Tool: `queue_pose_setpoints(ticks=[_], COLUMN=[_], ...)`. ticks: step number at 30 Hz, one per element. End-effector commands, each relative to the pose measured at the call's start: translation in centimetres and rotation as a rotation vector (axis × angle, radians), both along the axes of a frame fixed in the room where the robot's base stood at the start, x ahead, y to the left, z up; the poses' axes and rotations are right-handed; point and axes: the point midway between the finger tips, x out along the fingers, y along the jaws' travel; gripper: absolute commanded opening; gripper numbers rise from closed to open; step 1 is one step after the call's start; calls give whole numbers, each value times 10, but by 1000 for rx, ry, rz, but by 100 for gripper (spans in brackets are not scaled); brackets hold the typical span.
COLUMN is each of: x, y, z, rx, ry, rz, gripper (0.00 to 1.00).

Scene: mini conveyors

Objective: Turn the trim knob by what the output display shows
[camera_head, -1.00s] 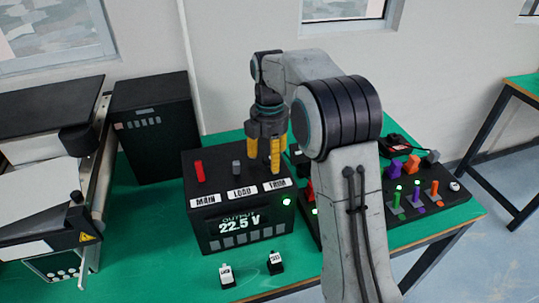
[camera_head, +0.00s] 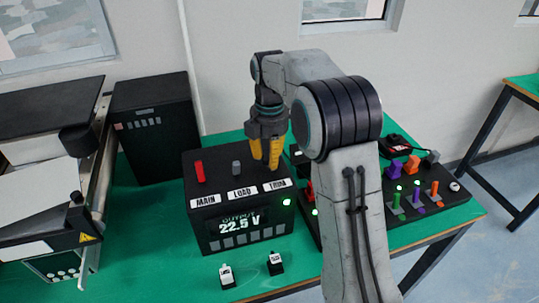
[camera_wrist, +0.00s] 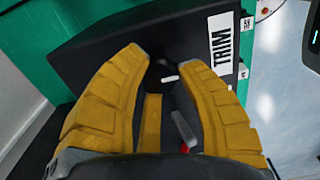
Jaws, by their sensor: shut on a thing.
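The black control box (camera_head: 238,224) stands on the green table, with labels MAIN, LOAD and TRIM along its top front edge. Its output display (camera_head: 240,222) reads 22.5 V, with a green light beside it. My gripper (camera_head: 265,165) points down at the TRIM end of the box top, its yellow fingers drawn together. In the wrist view the fingers close around the dark trim knob (camera_wrist: 162,72), which has a white pointer mark. The knob is hidden by the fingers in the head view. The grey load switch (camera_head: 236,168) and red main switch (camera_head: 199,171) stand to the left.
Two small black blocks with white tops (camera_head: 227,276) lie in front of the box. A panel of coloured levers (camera_head: 416,200) is at the right, partly behind my arm. A conveyor (camera_head: 50,190) and a dark cabinet (camera_head: 155,130) stand at the left.

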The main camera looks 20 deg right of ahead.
Motion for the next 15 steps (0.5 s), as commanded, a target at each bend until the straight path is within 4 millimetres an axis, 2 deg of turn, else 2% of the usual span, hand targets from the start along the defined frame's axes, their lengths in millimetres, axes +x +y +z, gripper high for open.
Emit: queue_pose_setpoints(ticks=[8,15], x=[0,0], y=[0,0], z=[0,0], rx=[0,0], ry=[3,3], rz=[-50,-212], gripper=[3,3])
